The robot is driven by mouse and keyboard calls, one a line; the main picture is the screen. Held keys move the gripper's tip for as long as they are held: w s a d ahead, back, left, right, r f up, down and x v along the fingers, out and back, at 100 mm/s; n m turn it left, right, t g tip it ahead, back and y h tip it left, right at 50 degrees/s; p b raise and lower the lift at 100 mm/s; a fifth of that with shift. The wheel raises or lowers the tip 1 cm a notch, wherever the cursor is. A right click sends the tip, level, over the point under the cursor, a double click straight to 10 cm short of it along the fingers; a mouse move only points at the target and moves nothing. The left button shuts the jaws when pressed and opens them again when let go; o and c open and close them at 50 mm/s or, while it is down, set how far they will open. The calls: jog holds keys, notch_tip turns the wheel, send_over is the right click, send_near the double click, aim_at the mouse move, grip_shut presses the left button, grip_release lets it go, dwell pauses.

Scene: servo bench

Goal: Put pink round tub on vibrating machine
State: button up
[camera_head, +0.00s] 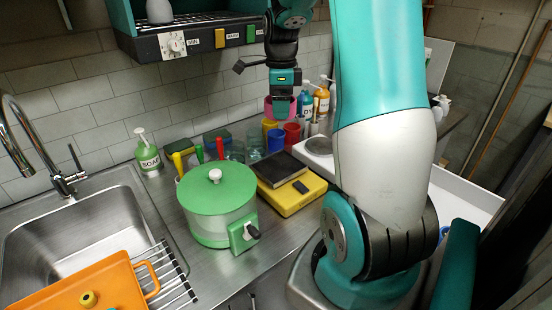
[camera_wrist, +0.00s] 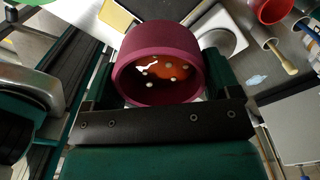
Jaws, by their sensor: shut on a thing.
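The pink round tub (camera_head: 279,107) is in my gripper (camera_head: 281,96), held in the air above the back of the bench. The wrist view shows the tub (camera_wrist: 160,62) dark pink and open, between the two fingers of my gripper (camera_wrist: 158,82). Something orange with pale dots shows inside it. A yellow machine with a dark flat top plate (camera_head: 280,169) sits on the bench, right of the green pot; it looks like the vibrating machine. Its top plate looks bare. The tub is above and behind it, apart from it.
A green lidded pot (camera_head: 219,209) stands left of the yellow machine. Cups, bottles and a white device with a round plate (camera_head: 319,146) crowd the back right. A shelf (camera_head: 195,38) with knobs hangs above. The sink (camera_head: 75,230) and an orange pan (camera_head: 95,287) are at left.

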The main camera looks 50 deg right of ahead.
aim_at(280, 167)
notch_tip(280, 167, down, 16)
jog(key=shift+f+p, duration=0.15)
jog(key=shift+p, duration=0.8)
jog(key=shift+f, duration=0.1)
jog(key=o, duration=0.8)
notch_tip(280, 167, up, 12)
jog(key=shift+a+r+b, duration=0.1)
jog(key=shift+r+b, duration=0.05)
jog(key=shift+b, duration=1)
jog(key=a+r+n+t+y, duration=0.1)
jog(key=a+r+n, duration=0.2)
jog(key=a+n, duration=0.65)
jog(key=a+r+n+y, duration=0.1)
jog(key=a+r+n, duration=0.1)
jog(key=a+n, duration=0.8)
jog(key=s+a+n, duration=0.5)
jog(key=a, duration=0.1)
jog(key=s+a+r+n+y, duration=0.1)
jog(key=s+a+n, duration=0.4)
jog(key=a, duration=0.1)
jog(key=s+a+r+n+g+y, duration=0.1)
jog(key=s+a+n, duration=0.4)
jog(key=a+n, duration=0.1)
jog(key=shift+s+a+r, duration=0.1)
jog(key=shift+a+r, duration=0.1)
jog(key=shift+a, duration=0.25)
